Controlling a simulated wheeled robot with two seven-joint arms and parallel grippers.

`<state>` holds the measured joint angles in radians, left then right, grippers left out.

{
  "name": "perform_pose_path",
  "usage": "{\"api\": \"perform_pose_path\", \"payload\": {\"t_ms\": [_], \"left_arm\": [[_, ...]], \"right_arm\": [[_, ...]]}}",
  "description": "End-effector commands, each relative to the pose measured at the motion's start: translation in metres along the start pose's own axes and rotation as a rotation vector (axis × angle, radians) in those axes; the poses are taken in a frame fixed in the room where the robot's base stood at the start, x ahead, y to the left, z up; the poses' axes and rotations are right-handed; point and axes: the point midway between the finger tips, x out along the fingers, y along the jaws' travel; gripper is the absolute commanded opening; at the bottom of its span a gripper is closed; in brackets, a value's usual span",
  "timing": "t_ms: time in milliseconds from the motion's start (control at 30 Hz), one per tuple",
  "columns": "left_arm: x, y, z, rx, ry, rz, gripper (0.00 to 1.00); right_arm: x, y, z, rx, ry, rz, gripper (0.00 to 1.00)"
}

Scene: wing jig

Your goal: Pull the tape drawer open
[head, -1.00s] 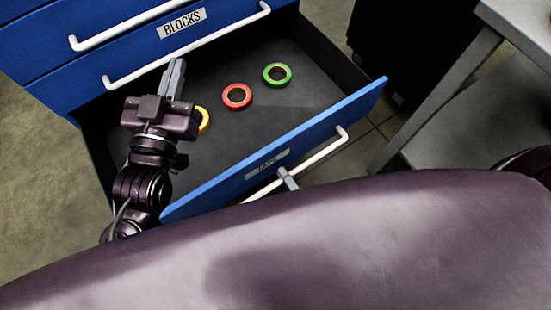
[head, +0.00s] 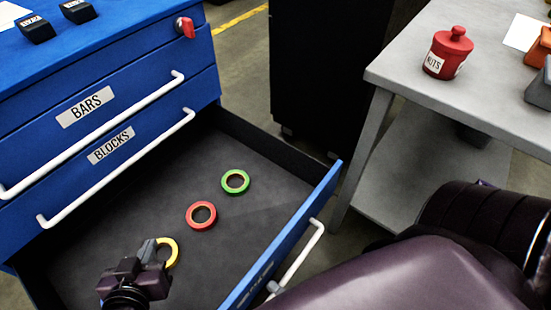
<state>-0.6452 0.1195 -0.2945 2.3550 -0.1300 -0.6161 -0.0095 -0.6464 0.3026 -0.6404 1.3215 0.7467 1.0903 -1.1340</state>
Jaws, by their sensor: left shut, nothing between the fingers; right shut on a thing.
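The tape drawer (head: 240,225) is pulled out, showing its dark floor and blue front panel (head: 321,199). Its white handle (head: 304,254) runs along the outside of that panel. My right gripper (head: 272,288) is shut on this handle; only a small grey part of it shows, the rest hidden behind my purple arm. My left gripper (head: 147,250) is shut and empty, over the drawer and beside the yellow tape roll (head: 172,252), partly covering it. A red tape roll (head: 190,219) and a green tape roll (head: 225,186) lie flat in the drawer.
The BLOCKS drawer (head: 150,140) and BARS drawer (head: 130,84) above are shut; a red lock (head: 186,27) is on the cabinet. A grey table (head: 410,85) stands at right with a red NUTS jar (head: 447,55). My arm fills the lower right.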

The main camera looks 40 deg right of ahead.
Motion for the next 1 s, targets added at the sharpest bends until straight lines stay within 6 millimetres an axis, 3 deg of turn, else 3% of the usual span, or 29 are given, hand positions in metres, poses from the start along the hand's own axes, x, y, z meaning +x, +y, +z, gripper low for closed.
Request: {"api": "perform_pose_path", "payload": {"t_ms": [133, 167, 300, 633, 867, 1000], "left_arm": [[0.0, 0.0, 0.0, 0.0, 0.001, 0.0, 0.0], [0.0, 0.0, 0.0, 0.0, 0.001, 0.0, 0.0], [0.0, 0.0, 0.0, 0.0, 0.002, 0.0, 0.0], [0.0, 0.0, -0.001, 0.0, 0.004, 0.0, 0.0], [0.001, 0.0, -0.005, 0.0, 0.032, 0.0, 0.0], [0.001, -0.002, -0.025, 0.005, 0.111, -0.004, 0.0]], "right_arm": [[-0.001, -0.001, -0.001, 0.003, 0.001, -0.003, 0.0], [-0.001, -0.001, -0.001, 0.003, 0.001, -0.003, 0.18], [0.0, -0.001, -0.001, 0.002, 0.0, -0.002, 0.33], [-0.006, -0.001, 0.0, 0.001, -0.001, -0.003, 0.33], [-0.044, -0.002, -0.001, 0.001, -0.002, -0.006, 0.33], [-0.065, -0.002, -0.001, 0.002, -0.002, -0.005, 0.33]]}}
